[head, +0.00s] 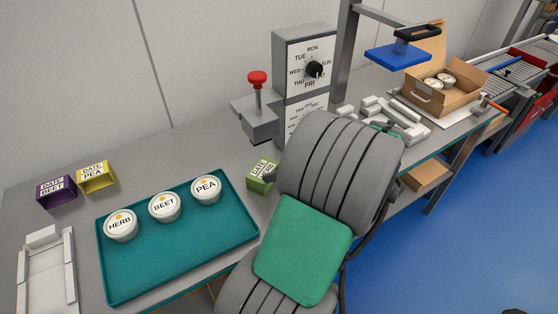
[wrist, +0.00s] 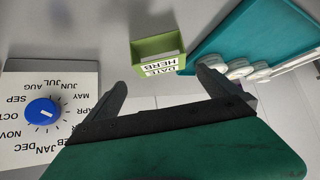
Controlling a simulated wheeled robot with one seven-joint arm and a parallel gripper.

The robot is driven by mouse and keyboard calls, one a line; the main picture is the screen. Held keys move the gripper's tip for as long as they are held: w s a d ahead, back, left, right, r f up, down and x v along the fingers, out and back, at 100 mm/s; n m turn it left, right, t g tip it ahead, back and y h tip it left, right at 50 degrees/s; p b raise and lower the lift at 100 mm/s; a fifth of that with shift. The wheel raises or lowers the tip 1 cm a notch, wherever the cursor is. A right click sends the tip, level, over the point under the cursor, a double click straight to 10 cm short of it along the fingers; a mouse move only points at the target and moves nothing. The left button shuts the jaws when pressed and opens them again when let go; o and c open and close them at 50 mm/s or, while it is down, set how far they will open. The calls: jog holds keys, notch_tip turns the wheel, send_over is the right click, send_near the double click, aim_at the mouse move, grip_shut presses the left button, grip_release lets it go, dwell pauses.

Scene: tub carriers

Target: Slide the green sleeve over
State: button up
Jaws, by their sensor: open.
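The green sleeve (head: 262,175), labelled DATE HERB, stands on the grey bench just right of the teal tray (head: 185,252). My arm partly hides it in the head view. In the wrist view the green sleeve (wrist: 150,47) lies ahead of my gripper (wrist: 163,84), whose two fingers are spread and empty. The sleeve appears beyond the fingertips, not between them. Three white-lidded tubs stand in a row on the tray: HERB (head: 120,226), BEET (head: 165,207) and PEA (head: 206,189). My gripper is mostly hidden behind my arm in the head view.
A purple sleeve (head: 56,191) and a yellow sleeve (head: 96,176) stand at the left. A grey dial machine with a red-knobbed press (head: 257,80) stands behind. A month dial (wrist: 42,112) is left in the wrist view. A cardboard box (head: 425,102) sits at the far right.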

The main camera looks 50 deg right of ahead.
aim_at(257, 172)
jog(key=p+x, duration=0.1)
jog(key=x, duration=1.1)
jog(key=shift+p, duration=0.4)
jog(key=shift+c, duration=0.2)
